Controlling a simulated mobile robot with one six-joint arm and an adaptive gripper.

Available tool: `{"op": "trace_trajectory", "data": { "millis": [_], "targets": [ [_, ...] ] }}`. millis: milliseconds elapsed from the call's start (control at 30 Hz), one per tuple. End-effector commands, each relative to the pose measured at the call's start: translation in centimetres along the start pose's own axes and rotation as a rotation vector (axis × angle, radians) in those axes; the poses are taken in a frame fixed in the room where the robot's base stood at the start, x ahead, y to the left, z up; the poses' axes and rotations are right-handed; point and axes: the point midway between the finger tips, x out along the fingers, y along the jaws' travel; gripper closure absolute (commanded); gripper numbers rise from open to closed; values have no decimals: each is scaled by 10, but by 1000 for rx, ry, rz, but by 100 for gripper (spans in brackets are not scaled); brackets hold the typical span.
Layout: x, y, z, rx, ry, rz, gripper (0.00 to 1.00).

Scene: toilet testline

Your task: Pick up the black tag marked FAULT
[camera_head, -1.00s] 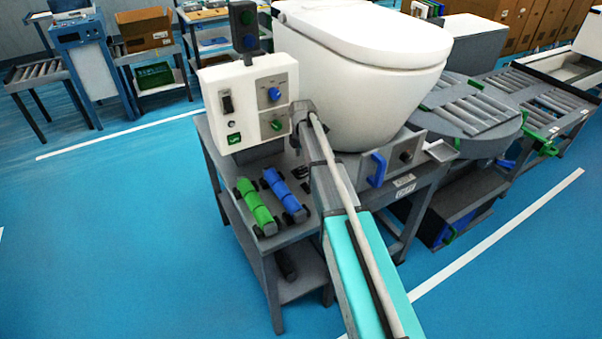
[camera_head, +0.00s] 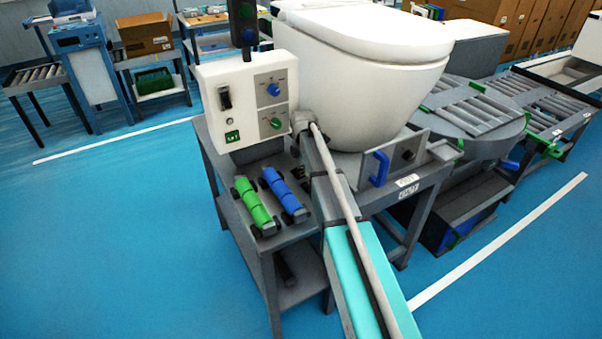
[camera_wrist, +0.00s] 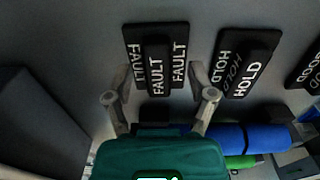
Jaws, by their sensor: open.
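The black FAULT tag (camera_wrist: 157,60) is at the upper middle of the wrist view, with white lettering on its plate and on a raised block in its middle. My gripper (camera_wrist: 158,76) is open, with one finger on each side of that block in the picture. I cannot tell whether the fingers touch the tag. Nothing is held. In the head view my arm reaches to the bench beside the control box, and the gripper and the tag cannot be made out there.
A black HOLD tag (camera_wrist: 245,63) lies right of FAULT, and a GOOD tag (camera_wrist: 310,72) is cut by the right edge. Blue (camera_head: 284,194) and green (camera_head: 254,205) cylinders lie on the bench. A control box (camera_head: 248,98) and a toilet (camera_head: 365,75) stand close by.

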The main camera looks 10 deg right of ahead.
Motion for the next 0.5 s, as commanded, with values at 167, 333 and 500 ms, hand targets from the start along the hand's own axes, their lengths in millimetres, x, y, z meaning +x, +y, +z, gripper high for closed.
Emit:
{"op": "trace_trajectory", "data": {
  "millis": [167, 333, 500],
  "targets": [
    [0, 0, 0, 0, 0, 0, 29],
    [0, 0, 0, 0, 0, 0, 29],
    [0, 0, 0, 0, 0, 0, 56]
  ]
}}
